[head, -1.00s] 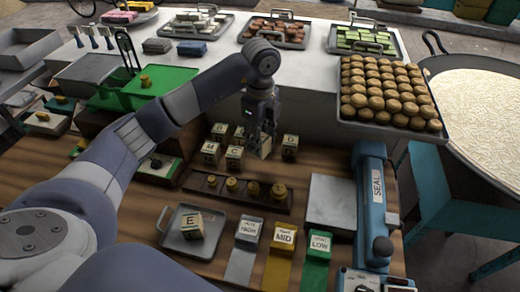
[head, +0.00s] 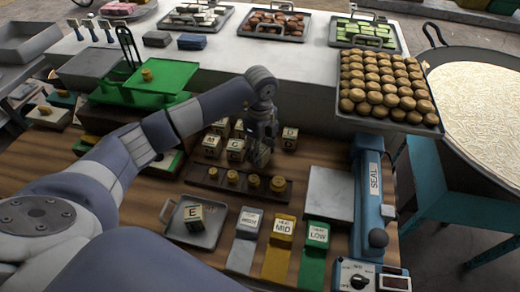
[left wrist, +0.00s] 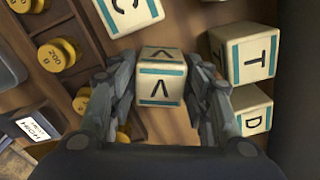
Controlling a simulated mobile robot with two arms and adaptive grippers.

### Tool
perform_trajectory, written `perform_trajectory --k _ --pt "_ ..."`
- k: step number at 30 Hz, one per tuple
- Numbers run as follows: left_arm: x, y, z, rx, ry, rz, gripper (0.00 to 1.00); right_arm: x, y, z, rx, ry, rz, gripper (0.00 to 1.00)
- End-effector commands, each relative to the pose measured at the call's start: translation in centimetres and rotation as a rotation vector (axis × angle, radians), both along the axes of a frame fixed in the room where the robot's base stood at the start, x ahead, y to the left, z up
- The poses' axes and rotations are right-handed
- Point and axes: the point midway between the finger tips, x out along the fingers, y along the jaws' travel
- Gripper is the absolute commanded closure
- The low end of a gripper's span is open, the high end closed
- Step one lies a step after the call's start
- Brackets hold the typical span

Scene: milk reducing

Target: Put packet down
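The packet is a small cream cube with teal bands and a dark V-like mark (left wrist: 161,77), seen in the left wrist view between the fingers of my left gripper (left wrist: 162,82). Neighbouring cubes are C (left wrist: 133,12), T (left wrist: 244,54) and D (left wrist: 252,110). Whether the packet touches the wood is unclear. My right gripper is not in view.
The weight rack (head: 206,179) with several brass weights stands just in front of the cubes. HIGH, MID (head: 283,228) and LOW chutes and a blue sealer (head: 373,190) are nearer. A biscuit tray (head: 345,115) is at right.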

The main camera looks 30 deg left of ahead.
Motion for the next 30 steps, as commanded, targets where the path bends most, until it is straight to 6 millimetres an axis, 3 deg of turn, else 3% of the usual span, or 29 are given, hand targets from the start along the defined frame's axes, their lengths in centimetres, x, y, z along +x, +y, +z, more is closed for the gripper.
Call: perform_trajectory --k 4,14,24,30 --pt "0.0 0.0 0.0 0.0 0.001 0.0 0.43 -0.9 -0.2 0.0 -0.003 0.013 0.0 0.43" --pt "0.1 0.0 0.8 0.0 -0.002 0.0 0.43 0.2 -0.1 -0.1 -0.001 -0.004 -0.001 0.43" --pt "0.2 0.0 7.6 0.0 -0.007 0.0 0.43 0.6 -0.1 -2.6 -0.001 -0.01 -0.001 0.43" --pt "0.1 0.1 11.1 0.002 -0.002 0.001 0.43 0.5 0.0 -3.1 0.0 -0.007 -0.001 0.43"
